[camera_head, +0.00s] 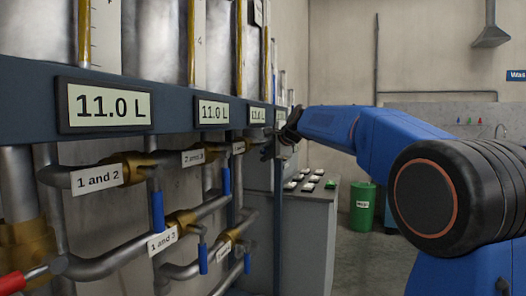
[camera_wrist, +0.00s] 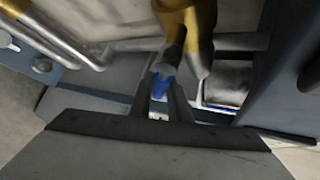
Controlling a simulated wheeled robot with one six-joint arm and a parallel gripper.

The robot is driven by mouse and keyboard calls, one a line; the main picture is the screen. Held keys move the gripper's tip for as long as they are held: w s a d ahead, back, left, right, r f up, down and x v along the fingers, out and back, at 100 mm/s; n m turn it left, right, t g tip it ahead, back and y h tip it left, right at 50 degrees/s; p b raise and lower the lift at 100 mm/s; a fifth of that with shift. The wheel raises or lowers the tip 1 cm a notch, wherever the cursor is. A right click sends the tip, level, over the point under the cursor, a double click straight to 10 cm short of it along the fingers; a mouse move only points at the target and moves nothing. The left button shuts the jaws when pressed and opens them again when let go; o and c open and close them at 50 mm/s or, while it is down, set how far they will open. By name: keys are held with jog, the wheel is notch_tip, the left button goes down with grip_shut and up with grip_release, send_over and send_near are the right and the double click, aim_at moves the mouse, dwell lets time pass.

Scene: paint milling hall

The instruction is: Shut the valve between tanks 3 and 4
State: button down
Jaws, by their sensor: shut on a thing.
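My gripper (camera_head: 274,148) is at the far end of the pipe rack, below the row of displays. In the wrist view its fingers (camera_wrist: 167,106) are shut on a blue valve handle (camera_wrist: 160,86). The handle hangs from a brass valve (camera_wrist: 203,22) on a grey pipe. In the head view my gripper and arm hide this valve, and I cannot read a label on it. Nearer valves carry labels "1 and 2" (camera_head: 97,180) and "2 and 3" (camera_head: 193,157); a further small label (camera_head: 239,147) is too small to read.
A blue beam with displays (camera_head: 103,106) reading 11.0 L runs above the pipes. Other blue handles (camera_head: 157,212) hang close by, and a red handle (camera_head: 12,283) is at lower left. A grey console (camera_head: 305,205) and green drum (camera_head: 363,205) stand beyond.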

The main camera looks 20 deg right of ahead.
jog(key=shift+s+a+f+m+g+y, duration=0.15)
jog(key=shift+s+f+m+g+y, duration=0.05)
jog(key=shift+f+m+g, duration=0.25)
jog(key=shift+s+a+f+m+g+y, duration=0.1)
jog(key=shift+s+f+m+g+y, duration=0.15)
jog(key=shift+g, duration=0.3)
jog(key=shift+s+a+f+m+g+y, duration=0.35)
jog(key=shift+s+a+m+g+y, duration=0.25)
jog(key=shift+g, duration=0.45)
jog(key=shift+s+a+f+m+g+y, duration=0.45)
jog(key=shift+s+m+g+y, duration=0.25)
jog(key=shift+g, duration=0.4)
jog(key=shift+s+a+f+m+g+y, duration=0.3)
jog(key=shift+s+a+m+g+y, duration=0.3)
jog(key=shift+g, duration=0.45)
jog(key=shift+s+d, duration=0.1)
jog(key=shift+s, duration=0.05)
jog(key=c, duration=1.7)
grip_release()
jog(key=shift+o, duration=0.2)
jog(key=shift+r, duration=0.1)
jog(key=v, duration=1.7)
jog(key=shift+d, duration=0.15)
